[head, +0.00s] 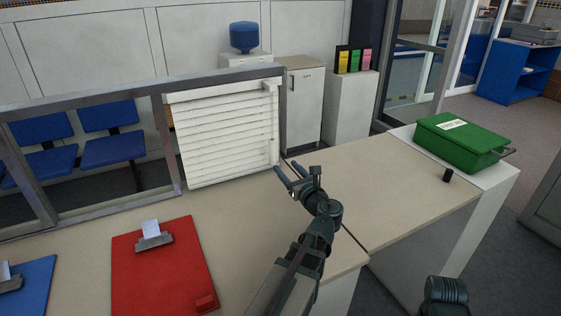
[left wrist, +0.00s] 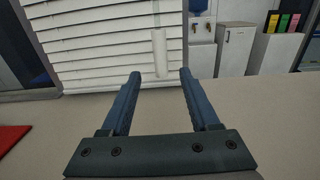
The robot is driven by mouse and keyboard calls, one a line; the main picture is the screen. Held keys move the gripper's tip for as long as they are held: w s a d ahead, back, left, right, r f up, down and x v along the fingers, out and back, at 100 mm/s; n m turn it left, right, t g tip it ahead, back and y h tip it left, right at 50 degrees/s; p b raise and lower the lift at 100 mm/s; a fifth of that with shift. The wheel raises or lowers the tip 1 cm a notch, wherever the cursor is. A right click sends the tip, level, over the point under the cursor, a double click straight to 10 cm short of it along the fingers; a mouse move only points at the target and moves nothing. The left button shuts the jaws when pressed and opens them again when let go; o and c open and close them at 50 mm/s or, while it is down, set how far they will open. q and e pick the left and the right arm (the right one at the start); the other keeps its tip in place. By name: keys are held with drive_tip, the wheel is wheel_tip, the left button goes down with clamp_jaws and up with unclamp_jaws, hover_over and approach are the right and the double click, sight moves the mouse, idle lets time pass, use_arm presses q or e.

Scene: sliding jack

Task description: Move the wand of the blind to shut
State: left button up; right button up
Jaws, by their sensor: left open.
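The white window blind (head: 222,135) hangs in a grey frame behind the counter; its slats show dark gaps in the left wrist view (left wrist: 100,38). Its wand (head: 274,125) hangs near the blind's right edge. In the left wrist view the wand's thick white grip (left wrist: 159,50) hangs upright, with its lower end between the fingertips in the picture. My left gripper (head: 296,176) is open and empty, in front of and below the wand. I cannot tell whether the grip is within the jaws' reach. My right gripper is not in view.
A red clipboard (head: 163,268) and a blue clipboard (head: 28,285) lie on the counter to the left. A green case (head: 460,140) and a small black cylinder (head: 447,175) are at the right. The counter (head: 245,225) below the blind is clear.

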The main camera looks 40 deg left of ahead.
use_arm(q)
drive_tip(key=shift+v, duration=1.25)
